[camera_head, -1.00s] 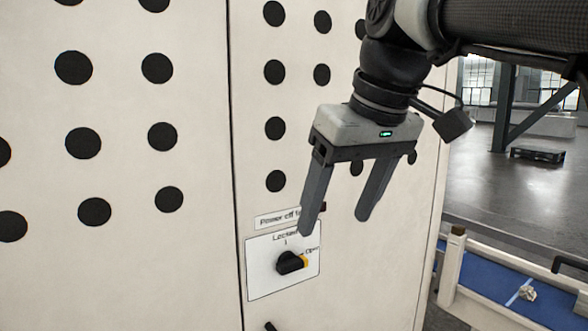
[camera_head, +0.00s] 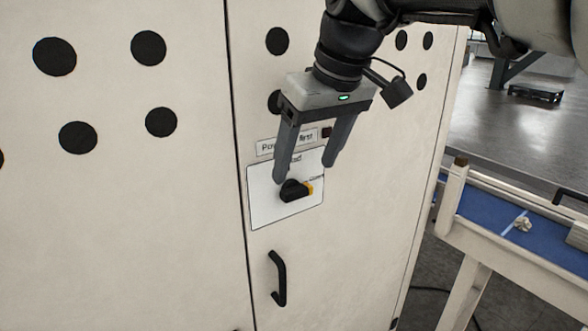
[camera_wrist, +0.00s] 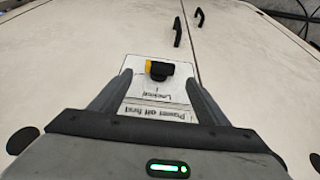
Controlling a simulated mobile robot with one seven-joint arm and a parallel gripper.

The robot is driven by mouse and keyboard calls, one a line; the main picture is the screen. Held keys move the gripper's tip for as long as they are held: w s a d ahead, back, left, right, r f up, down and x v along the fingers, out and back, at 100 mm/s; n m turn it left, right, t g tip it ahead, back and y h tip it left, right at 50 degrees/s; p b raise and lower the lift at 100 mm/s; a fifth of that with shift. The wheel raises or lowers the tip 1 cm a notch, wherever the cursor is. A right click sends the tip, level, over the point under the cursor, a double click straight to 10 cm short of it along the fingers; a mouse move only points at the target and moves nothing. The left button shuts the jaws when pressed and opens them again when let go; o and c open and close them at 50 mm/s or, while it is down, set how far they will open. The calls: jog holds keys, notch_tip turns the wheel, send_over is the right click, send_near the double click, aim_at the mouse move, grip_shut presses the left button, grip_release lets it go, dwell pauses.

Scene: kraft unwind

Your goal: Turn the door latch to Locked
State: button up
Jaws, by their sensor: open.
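The door latch (camera_head: 292,191) is a black rotary knob with a yellow mark, on a white label plate (camera_head: 262,212) on the cabinet door. Its yellow mark is on the right, by the "Open" text; "Locked" is printed above the knob. My gripper (camera_head: 304,172) is open and empty, just above the knob, and its fingers cover part of the label. In the wrist view the latch (camera_wrist: 160,70) lies ahead, between and beyond the two fingertips (camera_wrist: 153,78). I see no clear contact with the knob.
A black door handle (camera_head: 278,278) sticks out below. A blue conveyor (camera_head: 480,209) with a pale frame stands at right. The door face around the plate is clear.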

aim_at(295, 190)
jog(key=x, duration=0.6)
jog(key=c, duration=1.1)
jog(key=shift+s+a+f+t+h+b, duration=0.1)
jog(key=shift+a+t+h+b, duration=0.1)
jog(key=shift+t+h+b, duration=0.45)
jog(key=shift+s+a+n+t+h+b, duration=0.2)
jog(key=shift+n+t+h+b, duration=0.3)
jog(key=shift+h+b, duration=0.5)
jog(key=shift+t, duration=0.25)
jog(key=shift+b, duration=0.35)
